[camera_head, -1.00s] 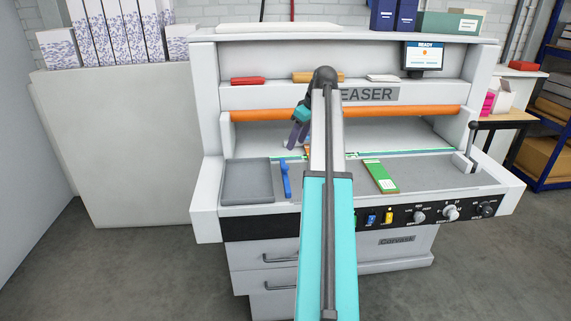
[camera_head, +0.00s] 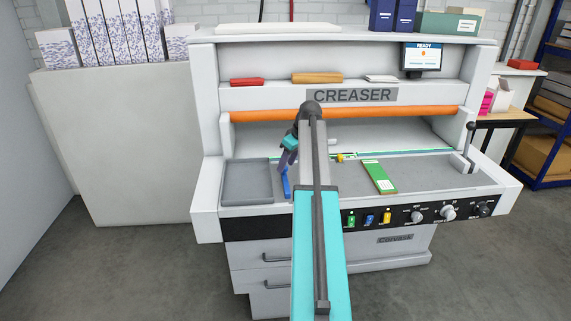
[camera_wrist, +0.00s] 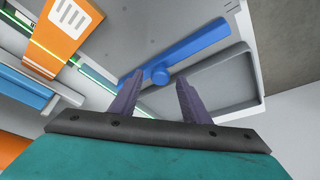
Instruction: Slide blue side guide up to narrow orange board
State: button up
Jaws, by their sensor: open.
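In the head view my gripper (camera_head: 286,162) is just above the guide's far end.
The grey tray (camera_head: 246,199) is at the bed's left. The orange roller (camera_head: 400,114) spans the creaser above the bed.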

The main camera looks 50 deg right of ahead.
jog(key=shift+w+f, duration=0.2)
jog(key=shift+f, duration=0.25)
jog(key=shift+c, duration=0.5)
grip_shut()
jog(key=shift+d, duration=0.1)
